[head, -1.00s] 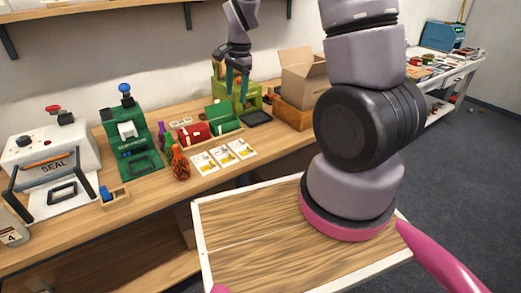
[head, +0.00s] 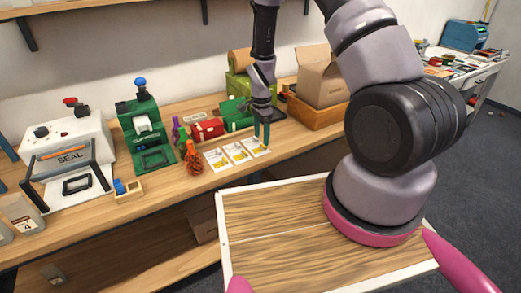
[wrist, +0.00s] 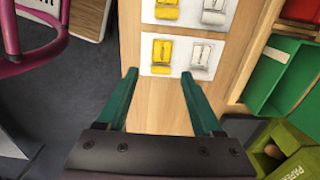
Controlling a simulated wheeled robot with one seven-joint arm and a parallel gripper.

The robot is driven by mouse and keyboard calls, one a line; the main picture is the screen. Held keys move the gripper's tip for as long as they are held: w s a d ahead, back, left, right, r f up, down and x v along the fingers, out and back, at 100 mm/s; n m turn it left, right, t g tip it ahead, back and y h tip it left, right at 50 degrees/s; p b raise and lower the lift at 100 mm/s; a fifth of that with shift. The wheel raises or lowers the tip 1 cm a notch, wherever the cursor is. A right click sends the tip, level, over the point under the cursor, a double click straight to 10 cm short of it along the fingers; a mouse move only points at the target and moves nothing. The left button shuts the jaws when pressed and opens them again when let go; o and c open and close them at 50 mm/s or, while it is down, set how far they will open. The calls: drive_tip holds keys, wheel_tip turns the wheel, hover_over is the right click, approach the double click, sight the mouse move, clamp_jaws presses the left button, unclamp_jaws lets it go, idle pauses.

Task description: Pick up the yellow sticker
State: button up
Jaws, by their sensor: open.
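Three white cards lie in a row on the wooden workbench (head: 160,195). The right-hand card (head: 254,146) is just below my gripper (head: 261,142). In the wrist view, two cards show, each with a yellow sticker and a pale grey one side by side. The nearer yellow sticker (wrist: 162,51) lies just beyond my gripper (wrist: 160,74); the farther yellow sticker (wrist: 166,10) is at the top edge. My gripper's green fingers are spread and empty, with bare wood between them. The third card is out of the wrist view.
A red net bag (head: 192,158) stands left of the cards. Behind are a red roll (head: 207,129) and a green box (head: 235,113); in the wrist view, green boxes (wrist: 284,75) stand close on the right. A green press (head: 146,135) and white sealer (head: 68,155) are farther left.

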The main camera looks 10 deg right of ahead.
sight(262, 149)
drive_tip(key=shift+w+f, duration=0.1)
drive_tip(key=shift+f, duration=1.85)
clamp_jaws()
